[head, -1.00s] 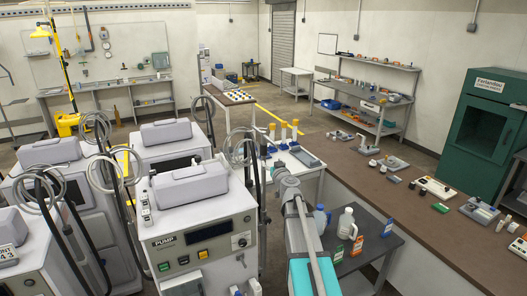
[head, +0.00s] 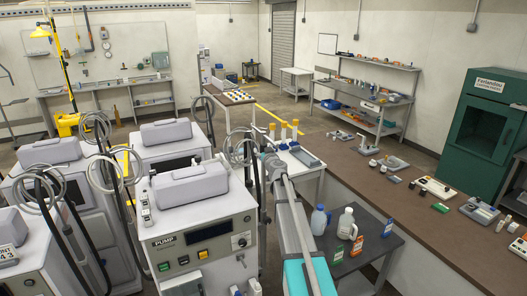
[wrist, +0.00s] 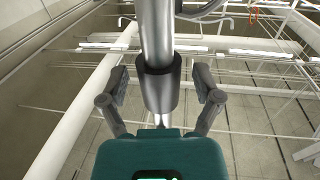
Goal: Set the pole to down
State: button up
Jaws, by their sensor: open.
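In the wrist view a pale metal pole (wrist: 155,30) runs down from the top edge, with a dark grey collar (wrist: 160,88) around it. My gripper (wrist: 161,78) is open, with one finger on each side of the collar. A gap shows between each finger and the collar, so it is not gripped. A thinner shiny rod shows below the collar, above my teal gripper body. In the head view my arm reaches away beside the pump machine (head: 205,222); the gripper and the collar cannot be made out there.
White rails and wire-like bars (wrist: 235,45) lie beyond the pole in the wrist view. In the head view, pump machines with coiled hoses crowd the left. A dark side table (head: 362,262) with jugs and a brown counter (head: 420,222) are right of my arm.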

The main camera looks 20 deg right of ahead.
aim_at(264, 203)
grip_shut()
dwell(0.5)
jog(key=shift+f, duration=0.1)
notch_tip(264, 203, down, 28)
jog(key=b, duration=2.8)
jog(key=shift+s, duration=0.1)
grip_release()
